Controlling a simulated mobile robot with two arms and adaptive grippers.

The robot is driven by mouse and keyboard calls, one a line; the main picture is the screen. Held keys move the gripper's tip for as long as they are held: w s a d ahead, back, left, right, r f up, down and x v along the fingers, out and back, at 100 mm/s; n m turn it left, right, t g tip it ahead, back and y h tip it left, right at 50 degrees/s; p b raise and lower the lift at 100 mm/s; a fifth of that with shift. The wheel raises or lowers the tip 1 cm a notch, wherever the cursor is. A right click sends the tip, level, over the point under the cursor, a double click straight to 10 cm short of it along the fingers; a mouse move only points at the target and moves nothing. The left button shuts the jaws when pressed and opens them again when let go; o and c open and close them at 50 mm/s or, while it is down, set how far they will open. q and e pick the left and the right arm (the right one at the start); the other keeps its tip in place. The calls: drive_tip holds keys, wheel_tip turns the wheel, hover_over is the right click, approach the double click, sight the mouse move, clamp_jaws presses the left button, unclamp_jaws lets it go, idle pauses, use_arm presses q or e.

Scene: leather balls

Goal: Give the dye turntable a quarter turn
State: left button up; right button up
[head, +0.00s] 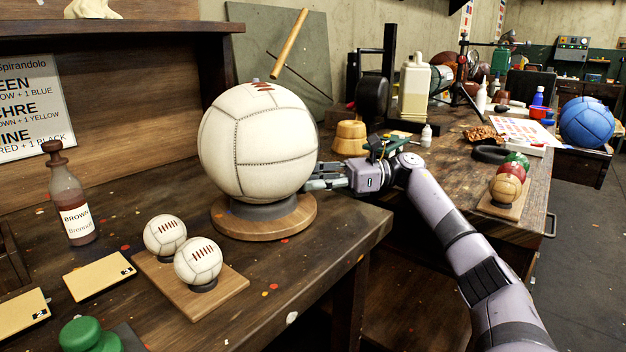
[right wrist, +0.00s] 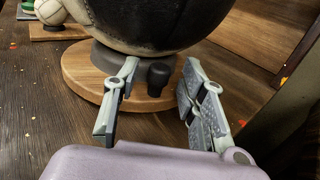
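The dye turntable (head: 262,226) is a round wooden disc near the right edge of the dark bench; it also shows in the right wrist view (right wrist: 84,72). A large white stitched leather ball (head: 258,140) sits on it in a dark ring. A short dark peg (right wrist: 158,80) stands up near the disc's rim. My right gripper (head: 318,178) is at the turntable's right side. In the right wrist view its fingers (right wrist: 160,68) are open, one on each side of the peg, with gaps visible. My left gripper is in neither view.
Two small white balls (head: 182,249) sit on a wooden board (head: 225,291) left of the turntable. A brown dye bottle (head: 73,195) stands further left. A yellow block (head: 350,137) and cream jug (head: 415,88) stand behind my right gripper.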

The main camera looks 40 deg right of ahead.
drive_tip(key=v, duration=0.6)
drive_tip(key=shift+r, duration=0.15)
drive_tip(key=shift+s+d, duration=0.45)
drive_tip(key=shift+d, duration=0.05)
drive_tip(key=shift+c, duration=0.3)
